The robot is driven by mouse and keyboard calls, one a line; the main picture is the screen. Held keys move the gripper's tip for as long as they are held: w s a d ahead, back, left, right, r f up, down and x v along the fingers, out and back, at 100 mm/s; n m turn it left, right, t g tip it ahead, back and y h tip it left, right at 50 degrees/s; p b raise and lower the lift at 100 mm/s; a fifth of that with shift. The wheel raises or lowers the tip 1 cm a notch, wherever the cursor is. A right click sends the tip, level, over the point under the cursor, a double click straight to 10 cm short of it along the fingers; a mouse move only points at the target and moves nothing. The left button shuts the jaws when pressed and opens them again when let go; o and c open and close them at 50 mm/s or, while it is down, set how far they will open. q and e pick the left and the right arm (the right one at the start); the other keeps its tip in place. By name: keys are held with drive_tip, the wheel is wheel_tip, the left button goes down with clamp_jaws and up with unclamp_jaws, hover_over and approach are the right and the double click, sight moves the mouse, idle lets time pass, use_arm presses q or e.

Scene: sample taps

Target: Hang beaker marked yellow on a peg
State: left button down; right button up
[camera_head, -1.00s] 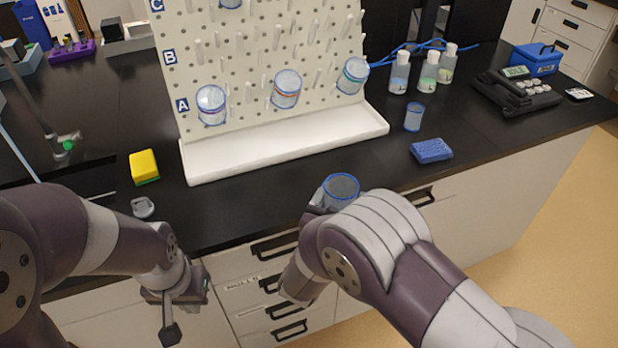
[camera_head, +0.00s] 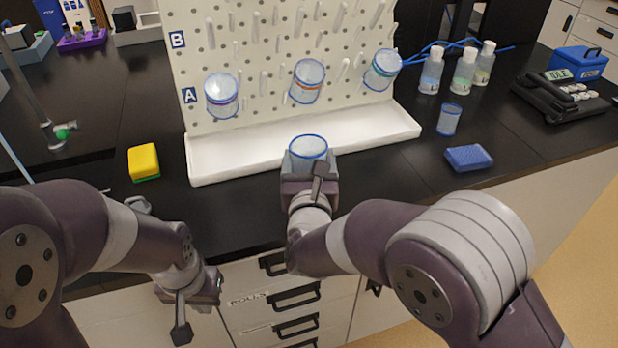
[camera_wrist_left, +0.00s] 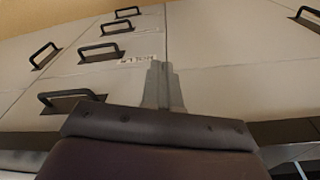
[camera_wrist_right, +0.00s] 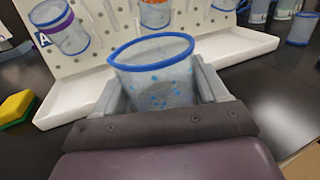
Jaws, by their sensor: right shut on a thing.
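My right gripper (camera_head: 309,168) is shut on a clear beaker (camera_head: 308,148) with a blue rim, held upright in front of the white drip ledge. In the right wrist view the beaker (camera_wrist_right: 158,75) sits between the two fingers, with blue specks on its wall; no yellow mark shows on it. The pegboard (camera_head: 265,35) has many pale pegs. Three beakers hang in row A: one with a purple band (camera_head: 222,96), one with an orange band (camera_head: 307,82) and one with a teal band (camera_head: 382,70). My left gripper (camera_wrist_left: 160,85) is shut and empty, low before the drawers.
The white ledge (camera_head: 225,162) runs along the board's foot. A yellow sponge (camera_head: 143,160) lies at left. At right are another beaker (camera_head: 449,119), a blue sponge (camera_head: 469,157), several bottles (camera_head: 463,72) and a device with a display (camera_head: 560,95).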

wheel_tip(320, 180, down, 4)
drive_tip(key=shift+s+r, duration=0.1)
drive_tip(key=shift+f+b, duration=0.3)
drive_tip(key=shift+b, duration=0.05)
drive_tip(key=o, duration=1)
drive_tip(key=shift+r, duration=0.15)
drive_tip(key=shift+r+p, duration=0.3)
drive_tip(key=shift+p, duration=0.3)
drive_tip(key=s, duration=0.4)
drive_tip(key=s+b, duration=0.1)
drive_tip(key=s, duration=0.7)
drive_tip(key=shift+f+b, duration=0.3)
drive_tip(key=shift+b, duration=0.05)
